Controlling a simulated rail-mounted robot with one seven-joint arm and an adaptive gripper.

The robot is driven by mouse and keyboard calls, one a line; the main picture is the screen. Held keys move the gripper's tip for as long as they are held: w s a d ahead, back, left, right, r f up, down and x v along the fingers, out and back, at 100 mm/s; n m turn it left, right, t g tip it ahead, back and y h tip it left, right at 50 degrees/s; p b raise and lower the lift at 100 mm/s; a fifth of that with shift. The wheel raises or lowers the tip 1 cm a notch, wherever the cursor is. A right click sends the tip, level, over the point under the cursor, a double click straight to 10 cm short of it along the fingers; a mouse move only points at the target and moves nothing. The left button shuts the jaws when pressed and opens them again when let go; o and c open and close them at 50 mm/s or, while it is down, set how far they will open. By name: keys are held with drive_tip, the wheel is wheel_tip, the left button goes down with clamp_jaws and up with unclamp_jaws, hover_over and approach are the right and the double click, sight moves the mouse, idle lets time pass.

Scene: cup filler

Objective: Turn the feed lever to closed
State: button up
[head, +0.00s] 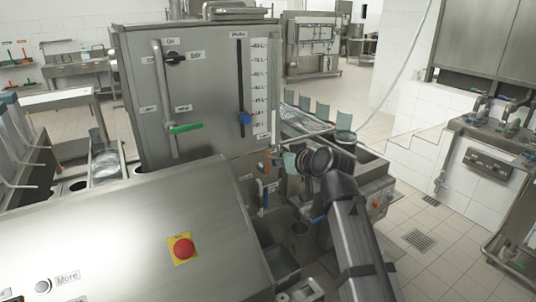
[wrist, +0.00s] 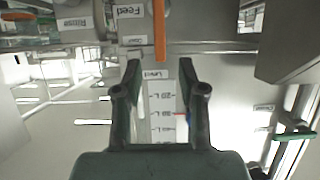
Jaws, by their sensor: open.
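The feed lever (wrist: 159,30) is an orange bar that hangs down at the top middle of the wrist view, beside a "Feed" label (wrist: 130,11). A smaller label (wrist: 133,40), too blurred to read surely, sits below that one. My gripper (wrist: 160,72) is open and empty. Its two dark fingers stand on either side of the lever's line, and the lever's lower end shows just beyond the fingertips, apart from them. In the head view my gripper (head: 281,160) is in front of the machine's right side, where the lever is hard to make out.
A tall steel panel (head: 205,85) carries a green-handled lever (head: 185,128) and a blue slider (head: 245,118). A red emergency button (head: 182,249) is on the sloped cover in front. The tiled floor at right is clear.

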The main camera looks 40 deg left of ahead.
drive_tip(key=p, duration=0.2)
hover_over(268, 174)
drive_tip(key=f, duration=0.3)
drive_tip(key=shift+w+a, duration=0.2)
drive_tip(key=shift+w, duration=0.05)
clamp_jaws()
